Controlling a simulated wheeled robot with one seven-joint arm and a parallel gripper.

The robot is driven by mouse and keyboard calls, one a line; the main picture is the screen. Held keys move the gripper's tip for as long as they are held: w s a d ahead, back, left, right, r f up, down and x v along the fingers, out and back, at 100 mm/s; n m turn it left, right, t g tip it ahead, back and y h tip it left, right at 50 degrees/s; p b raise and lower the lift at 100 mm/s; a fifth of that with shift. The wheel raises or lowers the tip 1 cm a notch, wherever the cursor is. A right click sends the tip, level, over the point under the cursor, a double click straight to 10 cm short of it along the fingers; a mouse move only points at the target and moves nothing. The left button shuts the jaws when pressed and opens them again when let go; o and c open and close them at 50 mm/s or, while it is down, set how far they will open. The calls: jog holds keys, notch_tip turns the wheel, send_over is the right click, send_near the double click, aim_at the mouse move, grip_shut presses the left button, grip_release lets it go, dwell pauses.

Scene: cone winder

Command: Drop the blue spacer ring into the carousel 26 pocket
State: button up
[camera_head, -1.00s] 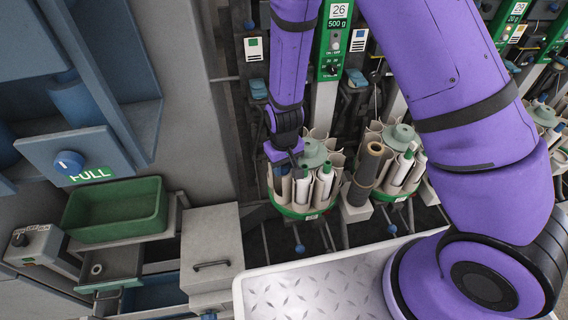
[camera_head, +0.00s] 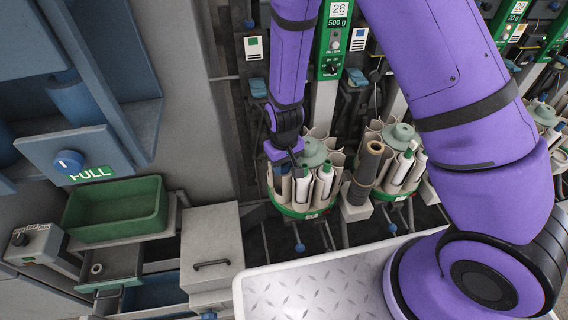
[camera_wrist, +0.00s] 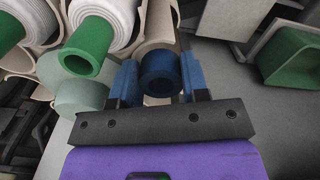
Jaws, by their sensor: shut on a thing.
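My gripper (camera_wrist: 160,80) is shut on the blue spacer ring (camera_wrist: 160,68), with one blue finger on each side of it in the wrist view. A beige pocket (camera_wrist: 157,17) of the carousel lies directly behind the ring in that view; I cannot tell whether the ring is inside its mouth or just above it. In the head view my gripper (camera_head: 285,165) is at the left side of the carousel (camera_head: 305,213) under the sign 26 (camera_head: 338,11). The ring is hidden there by the gripper. Neighbouring pockets hold white yarn packages (camera_wrist: 104,22) with green tubes (camera_wrist: 82,55).
A second carousel (camera_head: 398,194) stands to the right, with a dark brown-topped cylinder (camera_head: 364,175) between the two. A green bin (camera_head: 116,209) and an open drawer (camera_head: 110,266) holding a small ring are at left. A pale green hub (camera_wrist: 80,95) is close beside my gripper.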

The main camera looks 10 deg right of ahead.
jog(key=o, duration=1)
jog(key=shift+r, duration=4)
